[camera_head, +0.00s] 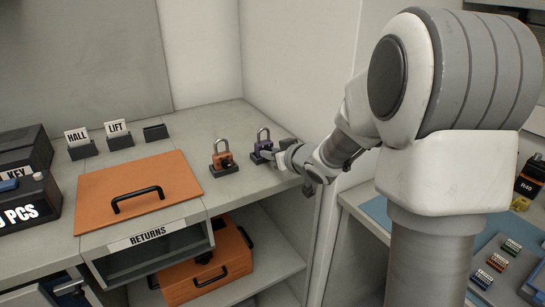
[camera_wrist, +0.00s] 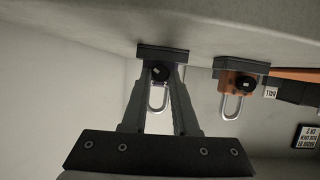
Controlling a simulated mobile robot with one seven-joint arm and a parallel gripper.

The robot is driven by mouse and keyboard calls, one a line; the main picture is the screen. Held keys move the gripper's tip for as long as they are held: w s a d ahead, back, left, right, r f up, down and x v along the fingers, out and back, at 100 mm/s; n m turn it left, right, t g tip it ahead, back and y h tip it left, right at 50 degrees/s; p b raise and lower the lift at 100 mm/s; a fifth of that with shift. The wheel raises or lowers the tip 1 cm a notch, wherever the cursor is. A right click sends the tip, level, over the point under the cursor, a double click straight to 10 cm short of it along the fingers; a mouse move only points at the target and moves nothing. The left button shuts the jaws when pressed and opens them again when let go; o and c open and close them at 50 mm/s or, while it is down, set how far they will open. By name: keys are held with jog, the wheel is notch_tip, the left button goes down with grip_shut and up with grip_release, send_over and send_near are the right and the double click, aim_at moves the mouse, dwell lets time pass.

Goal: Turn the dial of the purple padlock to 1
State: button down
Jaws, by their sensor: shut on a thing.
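The purple padlock (camera_head: 263,147) stands upright on the grey counter, right of an orange padlock (camera_head: 222,157). My gripper (camera_head: 272,153) reaches it from the right. In the wrist view, my gripper (camera_wrist: 160,75) has its two fingertips at the purple padlock's dark round dial (camera_wrist: 161,69), shut on it. The purple padlock's shackle (camera_wrist: 158,98) shows between the fingers. The dial's numbers are too small to read. The orange padlock (camera_wrist: 241,80) is also seen beside it in the wrist view, with its own dark dial.
An orange lid with a black handle (camera_head: 140,190) lies on the counter (camera_head: 240,185). HALL (camera_head: 77,140) and LIFT (camera_head: 117,132) card holders stand at the back. A RETURNS bay (camera_head: 150,255) and an orange case (camera_head: 205,272) are below. The wall is close behind the padlocks.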

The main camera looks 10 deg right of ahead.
jog(key=shift+a+f+n+b, duration=0.1)
jog(key=shift+f+n+b, duration=0.15)
jog(key=shift+n+b, duration=0.45)
jog(key=shift+r+h+b, duration=0.15)
jog(key=shift+h+b, duration=0.35)
jog(key=c, duration=0.7)
grip_release()
jog(key=shift+s+r, duration=0.1)
